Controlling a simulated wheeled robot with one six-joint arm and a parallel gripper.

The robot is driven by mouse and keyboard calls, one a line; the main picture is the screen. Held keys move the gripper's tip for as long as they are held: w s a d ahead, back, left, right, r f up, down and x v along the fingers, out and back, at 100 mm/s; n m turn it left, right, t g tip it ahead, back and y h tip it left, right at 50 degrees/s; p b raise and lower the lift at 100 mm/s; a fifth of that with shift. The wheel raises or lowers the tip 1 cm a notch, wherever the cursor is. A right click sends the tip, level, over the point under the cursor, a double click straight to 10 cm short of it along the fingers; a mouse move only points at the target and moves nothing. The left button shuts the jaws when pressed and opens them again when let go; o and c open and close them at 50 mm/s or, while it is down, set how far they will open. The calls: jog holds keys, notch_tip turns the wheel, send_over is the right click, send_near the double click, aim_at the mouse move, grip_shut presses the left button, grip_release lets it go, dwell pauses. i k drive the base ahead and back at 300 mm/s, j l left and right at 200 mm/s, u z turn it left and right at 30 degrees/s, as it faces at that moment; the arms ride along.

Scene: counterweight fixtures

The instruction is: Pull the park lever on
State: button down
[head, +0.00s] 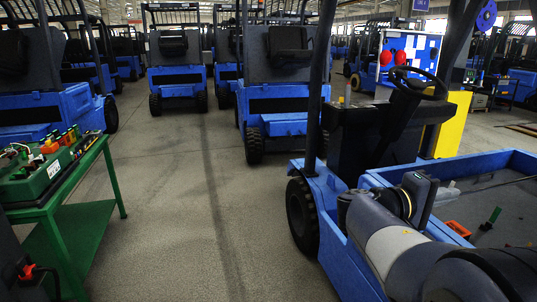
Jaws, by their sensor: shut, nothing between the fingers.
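A short lever with a green grip (494,215) stands tilted on the grey floor of the blue forklift at the right; I cannot tell for certain that it is the park lever. A small orange-red part (458,229) is low to its left, partly behind my arm. My gripper (447,190) shows small and pale at the end of my arm, just past the dark wrist. It is shut and empty, to the upper left of the green lever and apart from it in the picture. Its fingertips are hard to make out.
The forklift's steering wheel (418,83) and black dash column (372,140) rise behind my gripper. A blue side wall (340,255) edges the cab. A green bench (62,206) with small parts stands at the left. Grey floor (175,215) between is clear; more forklifts stand behind.

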aim_at(348, 87)
jog(key=i, duration=3.35)
jog(key=i+z, duration=0.15)
jog(key=i, duration=0.05)
